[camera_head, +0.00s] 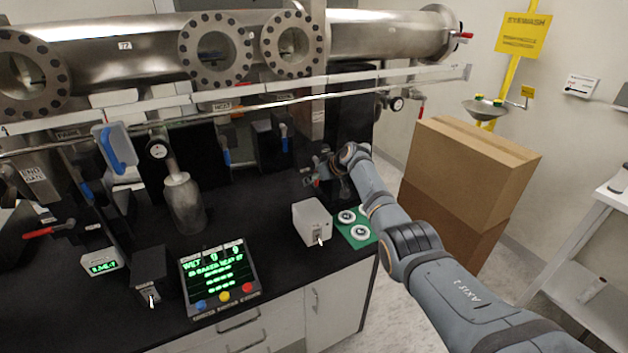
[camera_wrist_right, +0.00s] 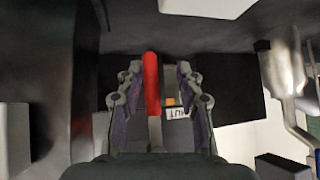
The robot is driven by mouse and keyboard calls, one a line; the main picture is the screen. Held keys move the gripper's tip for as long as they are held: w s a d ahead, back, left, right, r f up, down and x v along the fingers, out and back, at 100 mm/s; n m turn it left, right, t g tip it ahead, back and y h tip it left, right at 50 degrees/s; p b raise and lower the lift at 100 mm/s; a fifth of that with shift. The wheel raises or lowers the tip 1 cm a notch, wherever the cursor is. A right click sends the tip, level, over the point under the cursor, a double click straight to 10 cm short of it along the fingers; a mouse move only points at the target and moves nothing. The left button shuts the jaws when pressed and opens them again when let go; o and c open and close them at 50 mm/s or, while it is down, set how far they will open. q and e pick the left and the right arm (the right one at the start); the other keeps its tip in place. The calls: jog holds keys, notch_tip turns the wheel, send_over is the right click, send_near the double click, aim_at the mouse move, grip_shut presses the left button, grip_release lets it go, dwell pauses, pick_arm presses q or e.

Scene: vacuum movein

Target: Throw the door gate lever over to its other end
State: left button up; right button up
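My right gripper (camera_head: 322,168) reaches over the back right of the black bench, close to the pipework. In the right wrist view its two fingers (camera_wrist_right: 157,88) are apart. A lever with a red grip (camera_wrist_right: 151,82) and a pale lower stem stands between them, with a visible gap on each side. It seems to be the door gate lever, but I read no name on it. A small white label (camera_wrist_right: 178,113) with an orange patch above it is just right of the lever. In the head view the gripper mostly hides this lever. My left gripper is not in view.
Steel vacuum tube (camera_head: 140,45) with flanges spans the back. A control panel (camera_head: 219,277), a white switch box (camera_head: 312,221) and a green mat (camera_head: 347,236) with round parts sit on the bench. Another red lever (camera_head: 47,231) is far left. Cardboard boxes (camera_head: 468,170) stand right.

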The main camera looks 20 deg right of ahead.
jog(key=v, duration=1.2)
jog(key=shift+d+f, duration=0.1)
jog(key=shift+f, duration=0.05)
